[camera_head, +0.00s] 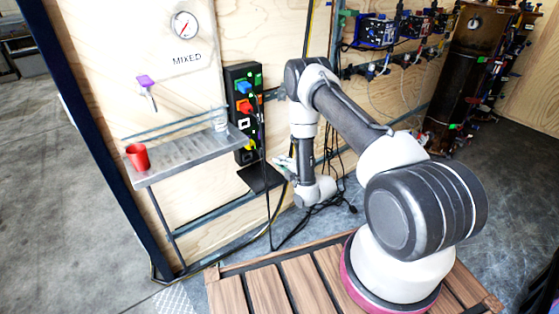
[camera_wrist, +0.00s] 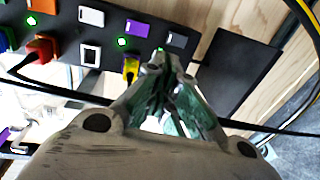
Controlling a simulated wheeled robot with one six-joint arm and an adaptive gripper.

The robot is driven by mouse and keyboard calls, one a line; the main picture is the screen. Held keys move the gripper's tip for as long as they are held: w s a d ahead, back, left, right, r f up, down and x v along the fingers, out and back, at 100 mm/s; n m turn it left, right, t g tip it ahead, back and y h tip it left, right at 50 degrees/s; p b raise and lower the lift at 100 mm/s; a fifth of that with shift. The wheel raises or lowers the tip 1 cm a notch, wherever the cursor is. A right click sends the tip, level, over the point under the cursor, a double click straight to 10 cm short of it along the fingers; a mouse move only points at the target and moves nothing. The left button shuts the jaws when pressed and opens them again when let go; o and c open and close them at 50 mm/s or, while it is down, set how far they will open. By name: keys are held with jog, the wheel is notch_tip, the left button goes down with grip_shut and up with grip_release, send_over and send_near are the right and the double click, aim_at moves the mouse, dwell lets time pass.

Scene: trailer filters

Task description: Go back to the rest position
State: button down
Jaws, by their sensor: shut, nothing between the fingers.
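My arm reaches out from my base in the head view, folded down at the wrist. My gripper (camera_head: 285,162) is at its end, in front of the wooden wall, just right of the black power strip (camera_head: 243,108). In the wrist view my gripper (camera_wrist: 168,62) is shut and empty, its fingertips together in front of the lower end of the power strip (camera_wrist: 145,40). A yellow plug (camera_wrist: 131,69) appears close to the left of the fingertips; I cannot tell whether they touch it.
A metal shelf (camera_head: 186,152) holds a red cup (camera_head: 138,156) and a clear glass (camera_head: 220,120). A purple-handled tap (camera_head: 146,84) is above it. Black cables (camera_head: 270,205) hang near my gripper. A dark cylinder (camera_head: 468,75) stands at the back right. Grey floor (camera_head: 60,220) is clear at left.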

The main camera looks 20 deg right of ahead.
jog(key=s+d+f+m+g+h, duration=0.2)
jog(key=s+f+m+g, duration=0.4)
jog(key=f, duration=0.6)
jog(key=s+d+r+m+g+h, duration=0.2)
jog(key=s+d+r+m+g, duration=0.1)
jog(key=s+m+g, duration=0.4)
jog(key=s+r+m, duration=0.3)
jog(key=s+r, duration=0.6)
jog(key=r, duration=0.9)
jog(key=s+d+r+m+t, duration=0.1)
jog(key=s+r+m, duration=0.1)
jog(key=s+r, duration=0.7)
jog(key=s+d+r+m+h, duration=0.1)
jog(key=s+r+m, duration=0.2)
jog(key=s+r, duration=0.7)
notch_tip(320, 180, up, 17)
jog(key=shift+d+f+m, duration=0.2)
jog(key=shift+m, duration=0.1)
